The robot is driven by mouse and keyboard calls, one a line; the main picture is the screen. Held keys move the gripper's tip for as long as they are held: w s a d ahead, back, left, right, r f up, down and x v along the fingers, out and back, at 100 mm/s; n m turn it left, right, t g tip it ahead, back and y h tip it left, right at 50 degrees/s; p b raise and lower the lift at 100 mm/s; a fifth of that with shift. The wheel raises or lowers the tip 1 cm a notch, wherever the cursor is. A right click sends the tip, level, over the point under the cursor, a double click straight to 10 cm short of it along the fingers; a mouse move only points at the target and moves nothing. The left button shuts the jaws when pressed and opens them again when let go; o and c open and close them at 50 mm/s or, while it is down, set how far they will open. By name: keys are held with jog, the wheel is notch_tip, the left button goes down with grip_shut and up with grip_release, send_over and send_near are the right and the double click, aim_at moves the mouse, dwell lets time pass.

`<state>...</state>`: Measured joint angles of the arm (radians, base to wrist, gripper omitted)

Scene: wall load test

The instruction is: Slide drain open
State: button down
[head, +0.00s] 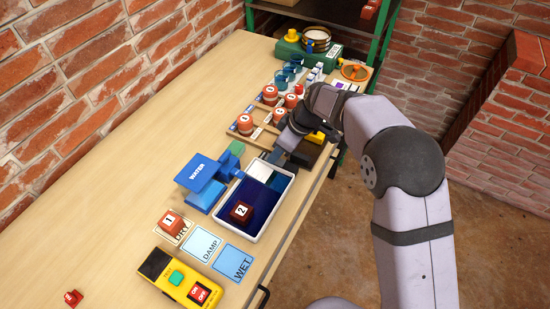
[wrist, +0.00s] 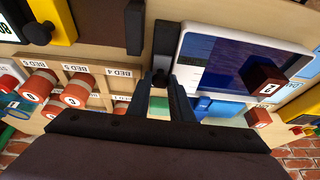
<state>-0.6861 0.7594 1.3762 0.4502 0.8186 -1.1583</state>
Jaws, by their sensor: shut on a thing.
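The white tray (head: 275,206) stands on the bench with a dark blue floor and a dark red block marked 2 (head: 241,211) inside. It also shows at the upper right of the wrist view (wrist: 225,27). My gripper (wrist: 160,80) is at the tray's far end, beside its wall. Its fingers are shut around a small dark knob (wrist: 159,77), which looks like the drain slide's handle. A dark bar (wrist: 164,38) runs from there along the tray's end. In the head view my arm hides the knob and most of the fingers.
A blue WATER unit (head: 201,182) stands left of the tray. DAMP (head: 202,244) and WET (head: 233,263) cards and a yellow tester (head: 181,279) lie in front. Block 1 (head: 171,223) sits on the DRY card. Numbered red pots (head: 245,124) in a wooden rack stand close beyond my gripper.

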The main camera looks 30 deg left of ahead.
aim_at(284, 164)
jog(key=shift+d, duration=0.15)
jog(key=shift+d+b, duration=1.05)
jog(key=shift+d, duration=0.8)
jog(key=c, duration=1.6)
grip_release()
jog(key=shift+c, duration=0.2)
jog(key=shift+r, duration=0.15)
jog(key=shift+r+p, duration=0.4)
jog(key=shift+r, duration=0.05)
jog(key=shift+r+p, duration=1.9)
jog(key=shift+r, duration=1.05)
